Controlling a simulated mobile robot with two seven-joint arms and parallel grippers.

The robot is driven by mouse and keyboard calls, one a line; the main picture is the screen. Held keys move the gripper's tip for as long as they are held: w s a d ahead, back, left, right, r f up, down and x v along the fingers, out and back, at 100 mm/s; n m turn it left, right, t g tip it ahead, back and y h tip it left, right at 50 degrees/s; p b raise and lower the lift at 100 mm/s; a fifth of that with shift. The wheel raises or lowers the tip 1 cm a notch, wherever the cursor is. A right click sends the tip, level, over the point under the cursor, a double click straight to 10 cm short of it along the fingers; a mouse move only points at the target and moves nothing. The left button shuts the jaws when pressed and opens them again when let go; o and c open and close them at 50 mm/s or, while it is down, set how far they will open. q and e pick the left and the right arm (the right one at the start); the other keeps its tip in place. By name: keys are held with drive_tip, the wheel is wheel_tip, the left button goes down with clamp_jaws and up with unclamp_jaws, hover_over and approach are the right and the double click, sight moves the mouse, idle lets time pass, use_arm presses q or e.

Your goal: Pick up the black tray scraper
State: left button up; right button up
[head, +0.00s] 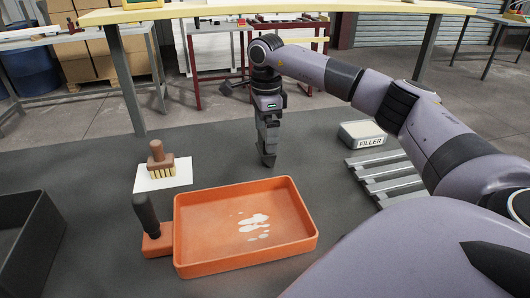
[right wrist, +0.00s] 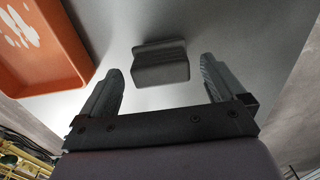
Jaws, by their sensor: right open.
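The black tray scraper (right wrist: 160,64) appears in the right wrist view as a dark, wedge-like piece on the grey table, ahead of the fingertips and roughly centred between them. In the head view I cannot make it out; my right gripper seems to cover it. My right gripper (head: 268,160) points down over the table behind the orange tray (head: 246,262). It is open and empty in the right wrist view (right wrist: 159,78), with the scraper apart from both fingers. My left gripper is not in view.
The orange tray holds white patches; an orange block with a dark upright handle (head: 146,214) is beside it. A brush (head: 160,160) is on a white sheet (head: 178,183). A filler tub (head: 362,134) and grey slats (head: 378,165) lie right. A dark bin (head: 38,245) is left.

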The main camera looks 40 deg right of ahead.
wheel_tip(320, 180, down, 2)
drive_tip(key=shift+c, duration=0.3)
drive_tip(key=c, duration=1.4)
drive_tip(key=shift+r, duration=0.1)
drive_tip(key=shift+r+p, duration=1.6)
drive_tip(key=shift+r, duration=8.35)
